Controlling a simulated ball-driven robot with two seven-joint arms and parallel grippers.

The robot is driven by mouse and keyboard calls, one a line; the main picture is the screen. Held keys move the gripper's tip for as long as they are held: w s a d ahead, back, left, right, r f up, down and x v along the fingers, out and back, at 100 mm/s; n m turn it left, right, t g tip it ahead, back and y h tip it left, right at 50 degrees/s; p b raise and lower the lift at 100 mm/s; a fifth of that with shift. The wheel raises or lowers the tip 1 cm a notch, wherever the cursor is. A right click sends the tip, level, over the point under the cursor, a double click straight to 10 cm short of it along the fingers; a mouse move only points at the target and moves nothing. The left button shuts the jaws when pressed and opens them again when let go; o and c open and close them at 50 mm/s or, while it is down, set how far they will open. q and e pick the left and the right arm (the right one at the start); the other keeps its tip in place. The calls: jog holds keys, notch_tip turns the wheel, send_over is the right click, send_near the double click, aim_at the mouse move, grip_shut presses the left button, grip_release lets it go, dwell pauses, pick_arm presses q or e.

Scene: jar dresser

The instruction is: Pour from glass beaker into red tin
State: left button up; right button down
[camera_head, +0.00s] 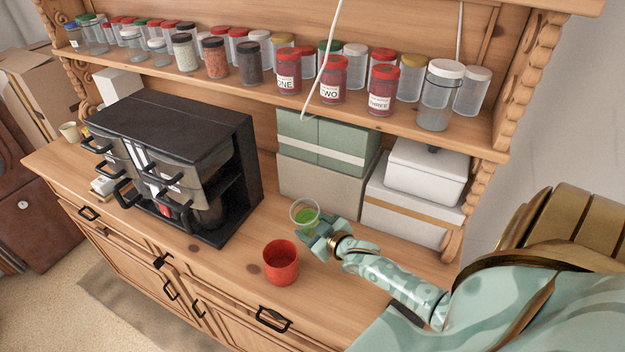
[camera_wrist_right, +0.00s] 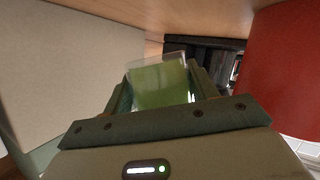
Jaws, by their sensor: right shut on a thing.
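The glass beaker (camera_head: 304,212) is clear with green contents. My right gripper (camera_head: 318,236) is shut on it, just behind and to the right of the red tin in the head view. In the right wrist view the beaker (camera_wrist_right: 160,82) sits between the fingers of my right gripper (camera_wrist_right: 160,95), with the green showing through its wall. The red tin (camera_head: 281,265) stands upright and open on the dresser top, apart from the beaker. In the right wrist view the red tin (camera_wrist_right: 290,70) fills the right side. My left gripper is not in view.
A black drawer cabinet (camera_head: 175,125) stands to the left on the dresser top (camera_head: 235,262). Green and grey boxes (camera_head: 318,185) and white boxes (camera_head: 425,170) stand behind my right gripper. A shelf above holds several jars, some red and labelled (camera_head: 333,80).

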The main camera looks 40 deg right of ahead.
aim_at(303, 209)
jog(key=shift+a, duration=0.1)
jog(key=shift+w+r+n+p, duration=0.1)
jog(key=shift+r+n+p, duration=0.3)
jog(key=shift+r, duration=0.15)
jog(key=shift+a+r+n+t+h+p, duration=0.15)
jog(key=shift+r+h+p, duration=0.05)
jog(key=shift+r, duration=0.2)
jog(key=shift+a+r+n+t+h+p, duration=0.1)
jog(key=shift+r+n+t+h+p, duration=0.1)
jog(key=shift+r, duration=0.15)
jog(key=shift+a+r+n+h+b, duration=0.35)
jog(key=shift+r+n+b, duration=0.1)
jog(key=shift+n, duration=0.1)
jog(key=shift+r+n+t+h+b, duration=0.3)
jog(key=shift+r+n+t, duration=0.15)
jog(key=shift+r+n, duration=0.15)
jog(key=shift+d+f+n+b, duration=0.1)
jog(key=shift+d+n+b, duration=0.15)
jog(key=shift+n+b, duration=0.5)
